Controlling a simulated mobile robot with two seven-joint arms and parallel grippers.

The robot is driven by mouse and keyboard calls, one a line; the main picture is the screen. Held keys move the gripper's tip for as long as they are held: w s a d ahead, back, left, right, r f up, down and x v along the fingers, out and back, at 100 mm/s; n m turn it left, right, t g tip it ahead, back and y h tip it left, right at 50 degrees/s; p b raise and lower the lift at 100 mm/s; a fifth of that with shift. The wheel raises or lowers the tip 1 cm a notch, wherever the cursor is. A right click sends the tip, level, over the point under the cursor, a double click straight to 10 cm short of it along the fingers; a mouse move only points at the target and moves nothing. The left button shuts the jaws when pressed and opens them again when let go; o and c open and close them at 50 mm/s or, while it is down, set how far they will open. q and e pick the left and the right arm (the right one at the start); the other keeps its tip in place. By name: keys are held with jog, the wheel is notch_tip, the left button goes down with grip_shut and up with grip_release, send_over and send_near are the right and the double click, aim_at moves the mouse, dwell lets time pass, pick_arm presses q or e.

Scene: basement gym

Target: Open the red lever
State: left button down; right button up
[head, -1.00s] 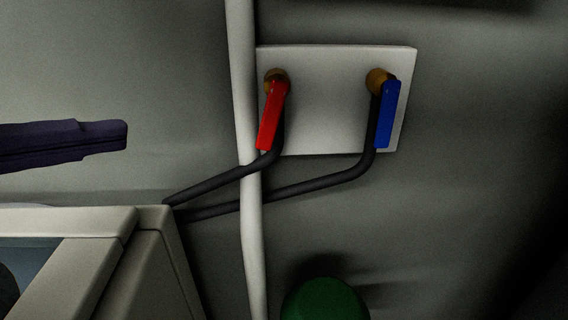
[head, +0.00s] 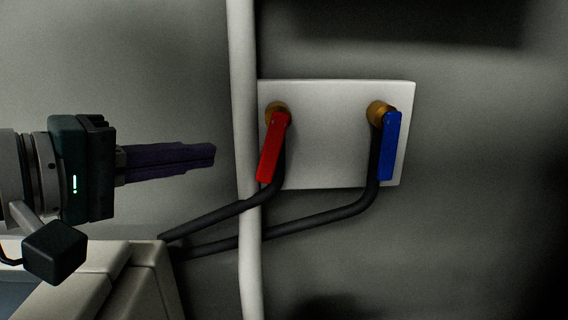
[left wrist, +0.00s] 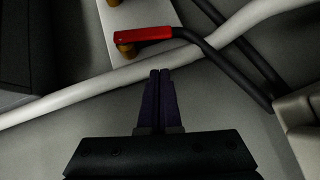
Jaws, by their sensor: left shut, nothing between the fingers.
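The red lever (head: 272,148) hangs down from a brass valve on a white wall plate (head: 325,140), its lower end tilted slightly left. It also shows in the left wrist view (left wrist: 143,35), just beyond the fingertips. My left gripper (head: 212,155) is shut and empty. In the head view its fingers point right, left of the white pipe and apart from the lever. In the left wrist view the closed fingertips (left wrist: 160,73) point toward the pipe, with the lever beyond it. My right gripper is not in view.
A blue lever (head: 390,146) hangs from a second valve on the right. A white vertical pipe (head: 243,130) runs between my gripper and the red lever. Black hoses (head: 310,222) lead to a pale appliance (head: 140,290) at lower left.

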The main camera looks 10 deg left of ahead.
aim_at(259, 170)
pick_arm(q)
jog(key=shift+w+d+f, duration=0.2)
jog(key=shift+w+d, duration=0.05)
jog(key=shift+d, duration=0.4)
jog(key=shift+w+d+f, duration=0.2)
jog(key=shift+w+d, duration=0.05)
jog(key=shift+d, duration=0.45)
jog(key=shift+w+d+f, duration=0.2)
jog(key=shift+w+d, duration=0.05)
jog(key=shift+d, duration=0.4)
jog(key=shift+w+d+f+n+t+h+b, duration=0.2)
jog(key=shift+d+f+n+t+h+b, duration=0.3)
jog(key=shift+d+f+n+t+b, duration=0.15)
